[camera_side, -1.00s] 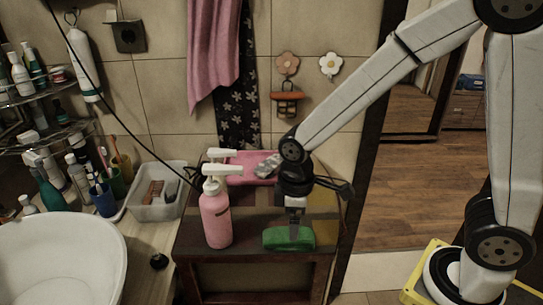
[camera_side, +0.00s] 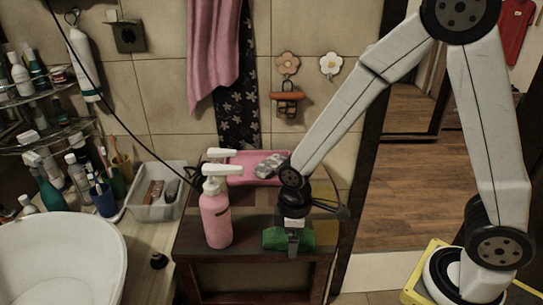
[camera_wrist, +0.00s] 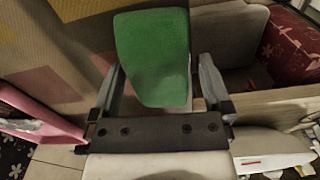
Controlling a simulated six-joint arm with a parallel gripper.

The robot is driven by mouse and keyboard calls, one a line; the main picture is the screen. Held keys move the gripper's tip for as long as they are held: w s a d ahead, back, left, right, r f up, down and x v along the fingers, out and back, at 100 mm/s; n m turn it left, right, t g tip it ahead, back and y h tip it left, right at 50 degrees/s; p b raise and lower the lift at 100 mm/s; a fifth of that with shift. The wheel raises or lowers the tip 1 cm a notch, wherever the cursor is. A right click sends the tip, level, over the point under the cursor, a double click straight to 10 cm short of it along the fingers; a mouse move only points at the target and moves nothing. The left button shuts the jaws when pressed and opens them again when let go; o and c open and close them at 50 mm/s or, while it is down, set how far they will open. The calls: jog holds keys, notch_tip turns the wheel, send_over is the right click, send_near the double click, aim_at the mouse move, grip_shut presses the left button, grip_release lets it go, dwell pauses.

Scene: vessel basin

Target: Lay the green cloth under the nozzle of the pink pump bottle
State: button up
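The green cloth (camera_side: 273,238) lies as a folded block on the small dark cabinet top, to the right of the pink pump bottle (camera_side: 216,218). The bottle stands upright, with its white nozzle (camera_side: 228,170) pointing right, and a gap separates it from the cloth. My gripper (camera_side: 293,243) is low at the cloth and hides part of it in the side view. In the wrist view, the open fingers of my gripper (camera_wrist: 160,75) stand on either side of the cloth (camera_wrist: 153,55). The cloth appears not to be clamped.
A second white pump head (camera_side: 222,154) shows behind the bottle. A pink tray (camera_side: 243,172) with a grey patterned item lies at the back of the cabinet. A clear bin (camera_side: 158,207) and white basin (camera_side: 60,262) are to the left. Cabinet top between bottle and cloth is bare.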

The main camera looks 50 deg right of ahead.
aim_at(265, 234)
jog(key=c, duration=1)
jog(key=shift+w+a, duration=0.1)
jog(key=shift+w+a, duration=1.85)
jog(key=shift+w, duration=0.3)
jog(key=o, duration=1.1)
jog(key=shift+r, duration=0.15)
